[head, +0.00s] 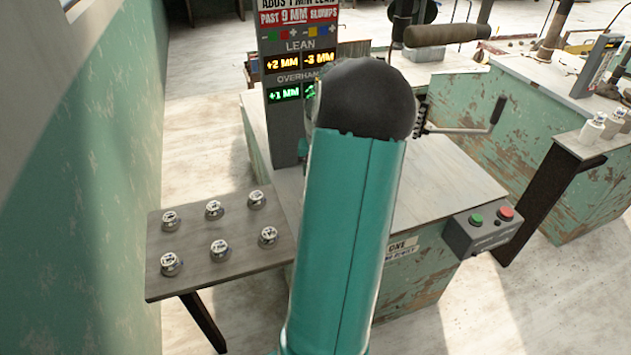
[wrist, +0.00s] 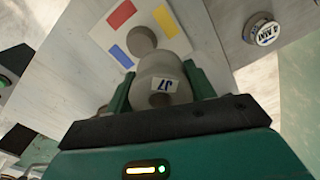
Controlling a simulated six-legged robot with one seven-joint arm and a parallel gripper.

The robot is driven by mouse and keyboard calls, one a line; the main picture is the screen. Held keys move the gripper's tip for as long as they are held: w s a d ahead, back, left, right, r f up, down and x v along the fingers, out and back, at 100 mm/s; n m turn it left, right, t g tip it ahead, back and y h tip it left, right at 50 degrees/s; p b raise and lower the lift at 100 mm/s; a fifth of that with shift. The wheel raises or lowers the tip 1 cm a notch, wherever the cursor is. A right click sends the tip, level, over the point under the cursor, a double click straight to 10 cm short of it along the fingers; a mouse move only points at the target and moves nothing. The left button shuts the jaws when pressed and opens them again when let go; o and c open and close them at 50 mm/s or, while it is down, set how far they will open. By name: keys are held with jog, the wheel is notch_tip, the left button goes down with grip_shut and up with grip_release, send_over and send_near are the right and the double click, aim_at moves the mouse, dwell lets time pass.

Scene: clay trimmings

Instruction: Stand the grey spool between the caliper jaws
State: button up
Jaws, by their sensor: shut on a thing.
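In the wrist view my gripper (wrist: 157,72) has its two green fingers closed on either side of a rounded grey spool (wrist: 163,86) with a white label reading J7. A smaller round grey shape (wrist: 142,39) shows just beyond it; I cannot tell if it is part of the spool. Behind lies a pale card (wrist: 103,40) with red, yellow and blue patches. Whether the spool touches it is unclear. In the head view my arm hides the gripper and spool. I cannot make out the caliper jaws in either view.
A side shelf (head: 185,245) at left holds several small metal-topped pieces. A button box (head: 482,231) hangs at the table's front right. A crank handle (head: 497,111) sticks out at right.

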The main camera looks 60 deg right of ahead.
jog(key=w+d+f, duration=0.1)
jog(key=d+f, duration=0.1)
jog(key=w+d+f, duration=0.1)
jog(key=d+f, duration=0.2)
jog(key=w+d+f, duration=0.2)
jog(key=d, duration=0.1)
jog(key=shift+w+d+f, duration=0.1)
jog(key=shift+f, duration=1.85)
jog(key=shift+f, duration=0.15)
jog(key=o, duration=1.2)
jog(key=shift+c, duration=0.2)
notch_tip(320, 180, up, 12)
jog(key=shift+r, duration=0.2)
